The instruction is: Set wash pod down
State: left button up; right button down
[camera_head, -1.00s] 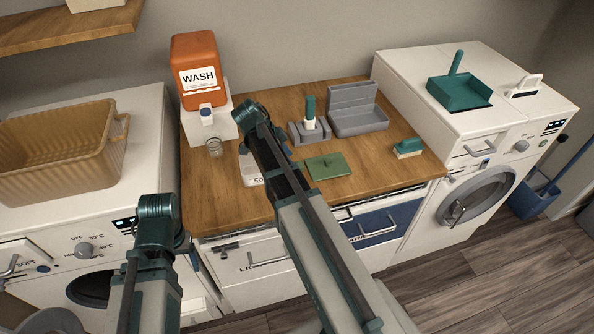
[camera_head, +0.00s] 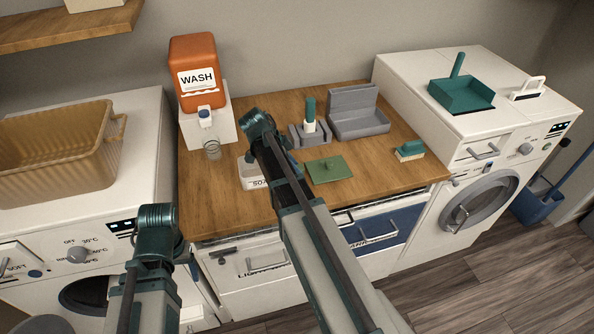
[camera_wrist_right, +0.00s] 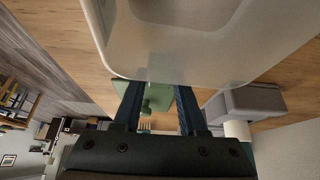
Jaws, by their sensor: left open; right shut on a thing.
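My right gripper (camera_wrist_right: 157,92) is shut, its two dark blue fingers close over the counter; the arm mostly hides it in the head view. The wash pod in its jaws is not clearly visible. A white open box (camera_head: 254,178), its label starting "SO", stands on the counter just left of that gripper. A large pale rounded form with a recess (camera_wrist_right: 180,55), probably this box, fills the top of the right wrist view. A flat green lid with a knob (camera_head: 327,168) lies to the right. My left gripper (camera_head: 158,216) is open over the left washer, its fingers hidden.
The orange WASH tank (camera_head: 199,78) stands on a white base, with a clear cup (camera_head: 212,151) before it. A grey holder (camera_head: 359,123), a brush (camera_head: 409,151) and a white-and-green bottle (camera_head: 310,118) occupy the counter. Bare wood (camera_head: 212,205) lies at front left.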

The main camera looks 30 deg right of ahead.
jog(key=shift+r, duration=0.1)
jog(key=shift+r+p, duration=0.4)
jog(key=shift+p, duration=0.05)
notch_tip(320, 180, up, 3)
jog(key=p, duration=0.2)
jog(key=shift+f+p, duration=0.15)
jog(key=shift+p, duration=0.2)
jog(key=s+a, duration=0.1)
jog(key=s, duration=0.6)
jog(key=s+a+r+p, duration=0.1)
jog(key=s+a, duration=0.1)
jog(key=s, duration=0.6)
jog(key=shift+s+a+r, duration=0.2)
jog(key=shift+s+a, duration=0.1)
